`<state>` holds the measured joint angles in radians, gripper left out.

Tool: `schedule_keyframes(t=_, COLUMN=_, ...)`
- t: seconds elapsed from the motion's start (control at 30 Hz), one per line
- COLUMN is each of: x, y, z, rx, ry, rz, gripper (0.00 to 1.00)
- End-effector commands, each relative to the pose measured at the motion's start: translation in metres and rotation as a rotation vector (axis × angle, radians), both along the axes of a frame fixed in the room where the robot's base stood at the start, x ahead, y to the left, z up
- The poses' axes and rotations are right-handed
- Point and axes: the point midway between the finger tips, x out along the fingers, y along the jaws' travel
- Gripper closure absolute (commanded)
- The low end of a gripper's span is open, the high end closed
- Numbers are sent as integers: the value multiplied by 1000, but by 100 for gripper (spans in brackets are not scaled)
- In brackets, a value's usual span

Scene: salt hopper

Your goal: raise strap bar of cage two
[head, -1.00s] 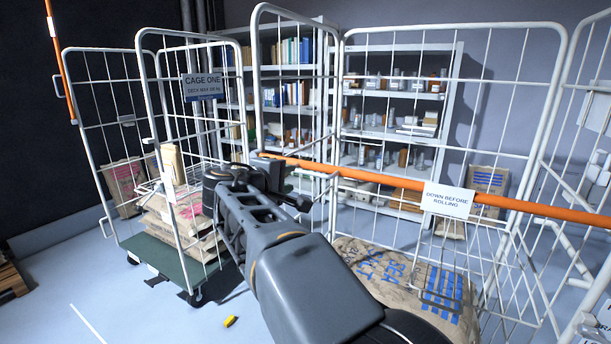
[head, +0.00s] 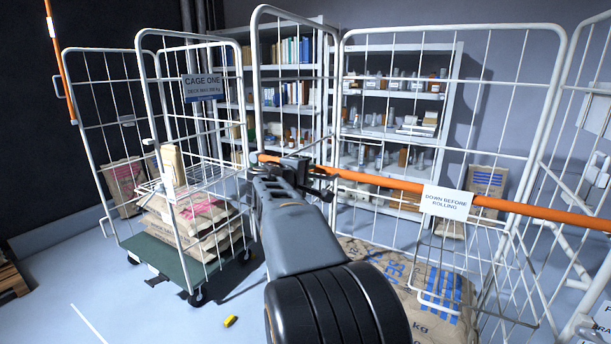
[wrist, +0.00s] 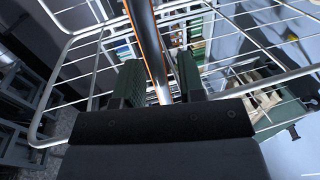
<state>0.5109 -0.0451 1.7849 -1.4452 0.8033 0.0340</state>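The orange strap bar (head: 385,182) lies down across the front of the right-hand cage (head: 440,30), nearly level and sloping down to the right. A white tag (head: 446,202) on it reads "DOWN BEFORE ROLLING". My gripper (head: 318,178) is at the bar's left part, close to the cage's left upright. In the wrist view my gripper (wrist: 158,75) is open, with a finger on each side of a shiny bar (wrist: 148,45) with an orange edge. Narrow gaps show beside the bar; I cannot tell whether either finger touches it.
Sacks (head: 400,290) lie inside the right-hand cage. A cage marked "CAGE ONE" (head: 202,86) stands at left, with sacks on its green deck and an upright orange bar (head: 60,60). Shelves (head: 395,95) stand behind. A small yellow object (head: 230,321) lies on the floor.

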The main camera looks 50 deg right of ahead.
Motion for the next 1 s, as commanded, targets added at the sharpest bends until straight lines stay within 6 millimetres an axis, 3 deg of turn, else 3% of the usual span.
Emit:
schedule_keyframes(t=0.07, x=0, y=0, z=0, rx=0, ry=0, rz=0, gripper=64)
schedule_keyframes(t=0.43, x=0, y=0, z=0, rx=0, ry=0, rz=0, gripper=99)
schedule_keyframes(t=0.8, x=0, y=3, z=0, rx=0, ry=0, rz=1, gripper=100)
schedule_keyframes(t=1.0, x=-5, y=-6, z=9, rx=-6, ry=29, rz=-15, gripper=100)
